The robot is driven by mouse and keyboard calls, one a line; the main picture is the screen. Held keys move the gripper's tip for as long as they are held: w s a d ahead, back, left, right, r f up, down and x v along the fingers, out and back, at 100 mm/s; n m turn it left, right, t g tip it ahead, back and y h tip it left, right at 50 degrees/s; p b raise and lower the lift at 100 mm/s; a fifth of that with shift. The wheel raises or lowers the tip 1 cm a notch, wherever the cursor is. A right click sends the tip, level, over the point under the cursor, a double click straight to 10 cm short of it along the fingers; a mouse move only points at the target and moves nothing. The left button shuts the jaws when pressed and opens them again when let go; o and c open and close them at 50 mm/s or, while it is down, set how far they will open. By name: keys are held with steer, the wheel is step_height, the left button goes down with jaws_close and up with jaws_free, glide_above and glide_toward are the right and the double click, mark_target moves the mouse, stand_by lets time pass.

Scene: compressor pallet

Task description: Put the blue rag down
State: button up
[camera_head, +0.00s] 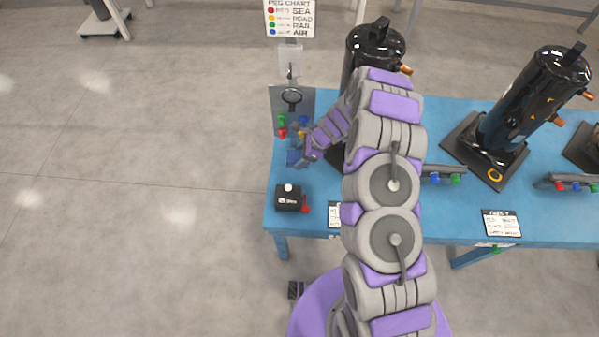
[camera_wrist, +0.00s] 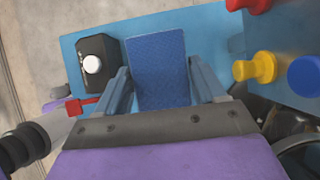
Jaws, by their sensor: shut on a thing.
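The blue rag (camera_wrist: 158,72) is a flat blue rectangle between the two fingers of my gripper (camera_wrist: 160,88) in the wrist view. My gripper is shut on it. In the head view, my gripper (camera_head: 303,157) is low over the left end of the blue table (camera_head: 275,222), and a bit of the blue rag (camera_head: 293,157) shows at its tip. I cannot tell whether the rag touches the tabletop.
A black box (camera_head: 288,199) with a white button stands at the table's front left corner, beside a red piece (camera_head: 305,209). A peg board (camera_head: 276,100) with coloured pegs stands behind my gripper. Black cylinders (camera_head: 540,88) stand to the right. A label card (camera_head: 501,223) lies in front.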

steer(key=f, duration=0.3)
steer(key=f+b, duration=0.1)
steer(key=f, duration=0.1)
steer(key=shift+a+f, duration=0.25)
steer(key=shift+a, duration=0.05)
steer(key=shift+d+f+b, duration=0.2)
steer(key=shift+f+b, duration=0.2)
steer(key=shift+f, duration=1.55)
steer(key=shift+r, duration=0.1)
steer(key=o, duration=1.1)
steer(key=shift+f, duration=0.2)
